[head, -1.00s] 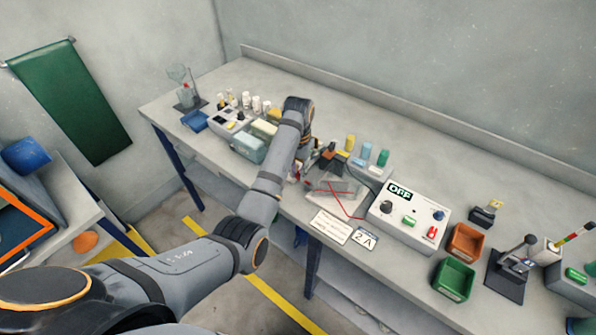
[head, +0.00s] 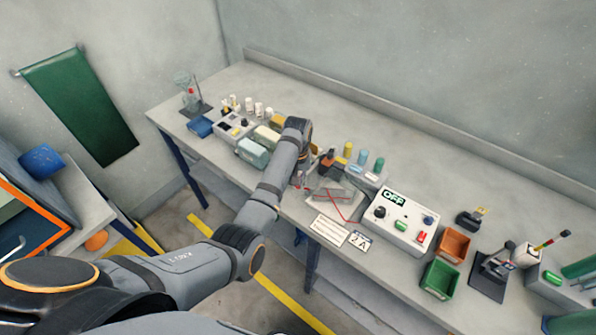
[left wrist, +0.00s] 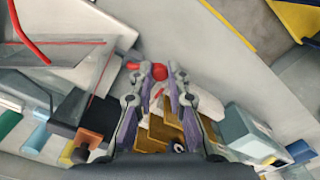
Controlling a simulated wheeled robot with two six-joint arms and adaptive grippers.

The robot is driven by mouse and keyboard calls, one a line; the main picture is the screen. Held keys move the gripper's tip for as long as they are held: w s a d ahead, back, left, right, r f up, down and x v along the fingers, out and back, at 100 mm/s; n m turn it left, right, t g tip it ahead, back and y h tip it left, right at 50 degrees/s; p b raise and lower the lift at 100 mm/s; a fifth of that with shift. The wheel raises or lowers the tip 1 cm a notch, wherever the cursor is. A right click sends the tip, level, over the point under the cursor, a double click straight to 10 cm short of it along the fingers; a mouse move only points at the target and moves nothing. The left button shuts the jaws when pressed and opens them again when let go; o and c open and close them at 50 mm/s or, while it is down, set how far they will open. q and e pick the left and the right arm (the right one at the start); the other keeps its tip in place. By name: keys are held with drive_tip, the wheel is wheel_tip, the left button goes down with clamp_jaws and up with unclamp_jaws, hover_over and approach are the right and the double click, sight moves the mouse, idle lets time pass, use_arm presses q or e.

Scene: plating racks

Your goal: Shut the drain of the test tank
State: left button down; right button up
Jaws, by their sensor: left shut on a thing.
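The test tank (head: 333,190), a clear box with red lines on it, stands at the bench's front edge, left of the control box. Part of it shows at upper left in the left wrist view (left wrist: 75,62). My left gripper (left wrist: 160,78) is shut on a round red knob (left wrist: 160,72), beside the tank. A smaller red piece (left wrist: 133,66) shows just left of the fingertips. In the head view my left gripper (head: 301,180) is small and partly hidden by its own wrist. I cannot tell the drain's position.
A control box (head: 400,222) reading OFF stands right of the tank. Blue and yellow cylinders (head: 362,157) stand behind it. Pale blocks (head: 253,152) lie left of my wrist. Orange (head: 454,244) and green (head: 441,279) bins are farther right. The back of the bench is clear.

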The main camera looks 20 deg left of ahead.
use_arm(q)
drive_tip(key=n+p, duration=0.2)
drive_tip(key=s+n+p, duration=0.1)
drive_tip(key=d+n+p, duration=0.1)
drive_tip(key=n+p, duration=0.1)
drive_tip(key=shift+s+r+n+p, duration=0.25)
drive_tip(key=shift+s+n+p, duration=0.05)
drive_tip(key=shift+s+p, duration=0.05)
drive_tip(key=shift+s+d+f+n+p, duration=0.15)
drive_tip(key=shift+n+p, duration=0.15)
drive_tip(key=shift+n, duration=0.3)
drive_tip(key=shift+s+d+n+p, duration=0.1)
drive_tip(key=shift+n+p, duration=0.2)
drive_tip(key=shift+n, duration=0.3)
drive_tip(key=shift+s+d+f+n, duration=0.1)
drive_tip(key=shift+d+n, duration=0.1)
drive_tip(key=shift+n, duration=0.5)
drive_tip(key=shift+s+d+n, duration=0.1)
drive_tip(key=shift+d+n, duration=0.1)
drive_tip(key=shift+n, duration=0.5)
drive_tip(key=c, duration=1.3)
unclamp_jaws()
wheel_tip(320, 180, up, 12)
